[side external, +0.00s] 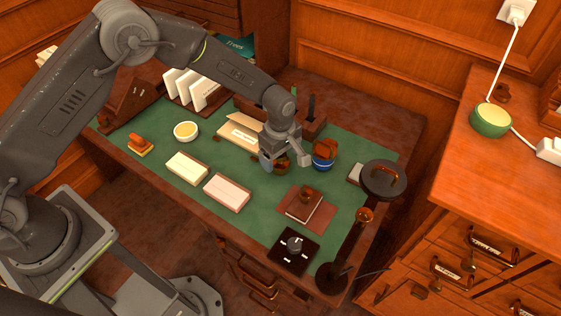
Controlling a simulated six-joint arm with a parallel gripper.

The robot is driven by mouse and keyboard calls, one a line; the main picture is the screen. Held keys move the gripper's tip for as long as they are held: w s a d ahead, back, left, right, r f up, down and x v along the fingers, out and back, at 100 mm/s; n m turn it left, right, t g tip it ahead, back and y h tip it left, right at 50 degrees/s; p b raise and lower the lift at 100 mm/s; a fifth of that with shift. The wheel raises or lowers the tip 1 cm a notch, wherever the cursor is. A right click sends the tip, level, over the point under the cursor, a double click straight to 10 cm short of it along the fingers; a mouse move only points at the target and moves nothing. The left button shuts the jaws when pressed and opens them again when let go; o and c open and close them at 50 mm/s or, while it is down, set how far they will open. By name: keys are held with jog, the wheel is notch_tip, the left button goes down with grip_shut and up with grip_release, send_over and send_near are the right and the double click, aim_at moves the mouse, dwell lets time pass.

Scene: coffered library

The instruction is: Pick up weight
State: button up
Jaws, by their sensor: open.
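My gripper (284,160) points down over the green desk mat, right of the middle, with its jaws open. A small round brownish-gold object (283,169) sits low between or just behind the fingers, partly hidden by them. I cannot tell whether the fingers touch it. Another small brown knobbed object (306,193) stands on a dark-covered book (303,206) to the front right of my gripper. Either of these could be the weight; the view is too small to tell.
A blue bowl (323,164) with brown contents stands close right of my gripper. Two paper pads (187,168) (227,192) lie front left. A desk lamp (383,180) rises at the right. A black dial plate (293,251) is near the front edge.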

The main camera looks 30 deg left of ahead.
jog(key=shift+f, duration=0.9)
jog(key=shift+r, duration=0.1)
jog(key=c, duration=1.3)
jog(key=shift+o, duration=0.2)
jog(key=shift+w+r, duration=0.1)
notch_tip(320, 180, up, 4)
jog(key=shift+a+r, duration=0.1)
jog(key=shift+r, duration=0.1)
jog(key=s+a+r, duration=0.1)
jog(key=a+r, duration=0.5)
jog(key=a, duration=0.5)
jog(key=shift+s+a+r, duration=0.15)
jog(key=shift+s+r, duration=0.05)
jog(key=shift+s, duration=0.15)
